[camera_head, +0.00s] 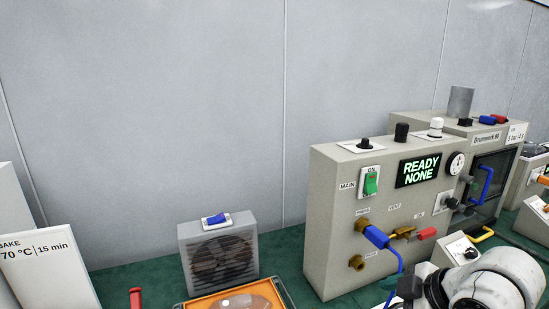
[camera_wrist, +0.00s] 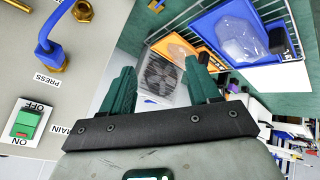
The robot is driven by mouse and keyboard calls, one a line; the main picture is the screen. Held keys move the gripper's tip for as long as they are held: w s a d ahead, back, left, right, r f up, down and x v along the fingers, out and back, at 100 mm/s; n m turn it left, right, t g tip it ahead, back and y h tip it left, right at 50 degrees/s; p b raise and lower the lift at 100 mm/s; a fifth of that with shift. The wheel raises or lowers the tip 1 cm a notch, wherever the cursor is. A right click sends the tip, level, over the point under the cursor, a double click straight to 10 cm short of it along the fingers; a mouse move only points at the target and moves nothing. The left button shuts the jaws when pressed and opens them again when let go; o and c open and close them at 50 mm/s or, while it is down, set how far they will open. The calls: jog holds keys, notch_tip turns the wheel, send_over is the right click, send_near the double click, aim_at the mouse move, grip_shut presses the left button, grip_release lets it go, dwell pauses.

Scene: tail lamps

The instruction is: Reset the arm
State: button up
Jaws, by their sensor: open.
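My gripper (camera_wrist: 160,88) shows in the wrist view with its two dark green fingers spread apart and nothing between them. Beyond the gap is a grey fan box, and part of an orange tray. In the head view only a white and black part of my arm (camera_head: 490,285) shows at the bottom right, in front of the bench. The fingers cannot be made out there.
A grey machine (camera_head: 325,200) with a "READY NONE" display (camera_head: 418,169) and a blue hose fitting (camera_head: 377,237) stands right of centre. The fan box (camera_head: 221,263) and orange tray (camera_head: 192,304) are at lower centre. A bake sign (camera_head: 35,265) stands left.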

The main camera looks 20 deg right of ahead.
jog(key=s+a+f+m+g, duration=0.1)
jog(key=s+a+f+m, duration=0.25)
jog(key=a+f, duration=0.2)
jog(key=s+a+f+m+g, duration=0.1)
jog(key=s+a+f+m, duration=0.25)
jog(key=f, duration=0.35)
jog(key=s+d+f+m+g+h, duration=0.1)
jog(key=s+f+m+g, duration=0.1)
jog(key=s+f, duration=0.3)
jog(key=s+d+f+m+g+h, duration=0.1)
jog(key=s+f+m+g, duration=0.1)
jog(key=s+f, duration=0.4)
jog(key=s, duration=0.5)
jog(key=shift+s+d+f+m+h, duration=0.15)
jog(key=shift+d+f+m+h, duration=0.05)
jog(key=shift+d+m+h, duration=0.1)
